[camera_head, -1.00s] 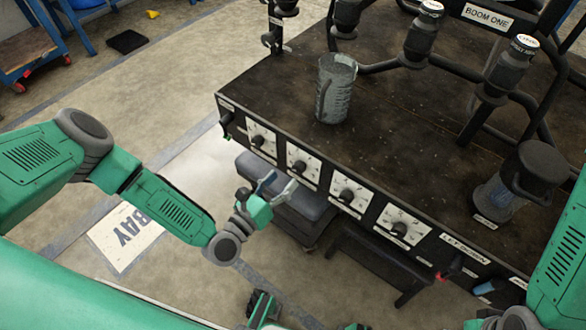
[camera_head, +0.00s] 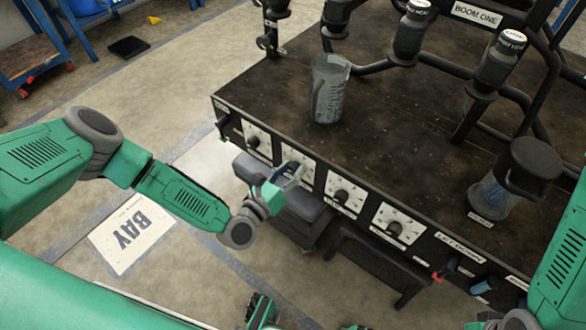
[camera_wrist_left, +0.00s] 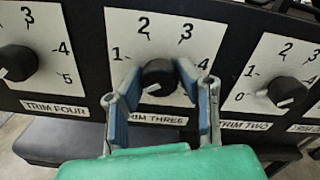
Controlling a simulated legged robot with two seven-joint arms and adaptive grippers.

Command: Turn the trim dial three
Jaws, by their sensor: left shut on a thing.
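The trim three dial (camera_wrist_left: 160,76) is a black round knob on a white plate with numbers, above a "TRIM THREE" label (camera_wrist_left: 155,118). Its pale pointer mark faces the lower left of the plate. My left gripper (camera_wrist_left: 160,88) is shut on this knob, with one blue-padded finger on each side. In the head view my left gripper (camera_head: 287,177) is at the second dial plate from the left and hides most of that knob. My right forearm (camera_head: 560,275) shows at the right edge; its gripper is out of view.
The trim four dial (camera_wrist_left: 16,63) and trim two dial (camera_wrist_left: 287,92) sit close on either side. A lever (camera_head: 222,122) is at the panel's left end. A dark seat-like block (camera_head: 300,210) is below the panel. A grey jug (camera_head: 328,88) stands on top.

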